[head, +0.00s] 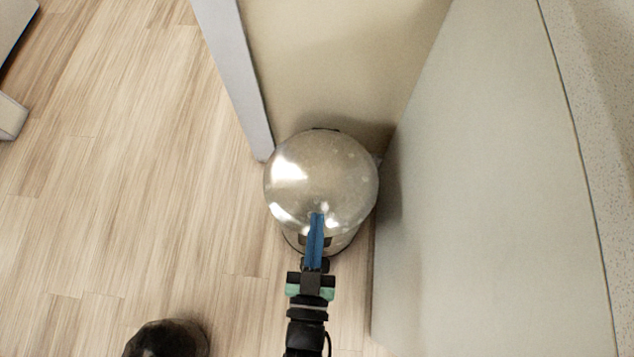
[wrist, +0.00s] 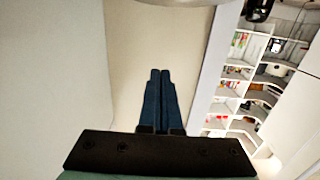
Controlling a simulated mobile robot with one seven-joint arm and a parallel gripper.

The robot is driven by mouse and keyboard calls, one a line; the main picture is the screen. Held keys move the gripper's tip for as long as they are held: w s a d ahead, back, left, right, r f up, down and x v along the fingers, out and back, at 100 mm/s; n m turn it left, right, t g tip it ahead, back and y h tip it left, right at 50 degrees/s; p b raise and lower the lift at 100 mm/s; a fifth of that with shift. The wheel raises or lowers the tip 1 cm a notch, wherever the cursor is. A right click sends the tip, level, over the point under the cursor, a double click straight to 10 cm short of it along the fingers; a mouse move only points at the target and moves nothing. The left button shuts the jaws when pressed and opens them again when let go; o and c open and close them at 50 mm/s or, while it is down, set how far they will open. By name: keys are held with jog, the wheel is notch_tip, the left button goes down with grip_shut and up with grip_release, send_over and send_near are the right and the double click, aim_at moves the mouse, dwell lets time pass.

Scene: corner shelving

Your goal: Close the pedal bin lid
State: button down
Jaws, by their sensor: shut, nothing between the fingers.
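The pedal bin (head: 345,239) stands on the floor in the corner between a beige panel and a pale grey panel. Its round shiny metal lid (head: 322,178) shows as a nearly full disc over the body in the head view. I cannot tell whether the lid is fully down or slightly raised. My gripper (head: 317,215) has its blue fingers together and empty, with the tips over the lid's front edge. Whether they touch it is unclear. In the wrist view the closed fingers (wrist: 160,72) point at a beige surface, and a curved shiny edge shows at the top.
The beige panel (head: 335,60) is behind the bin, and the large grey panel (head: 470,200) is close on its right. Wooden floor (head: 130,180) is open to the left. A dark rounded object (head: 167,339) is at the bottom left. White shelves (wrist: 236,100) with items show in the wrist view.

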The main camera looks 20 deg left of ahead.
notch_tip(320, 180, down, 13)
jog(key=s+t+b, duration=0.3)
jog(key=b, duration=1.1)
jog(key=shift+d+y, duration=0.25)
jog(key=shift+y, duration=0.15)
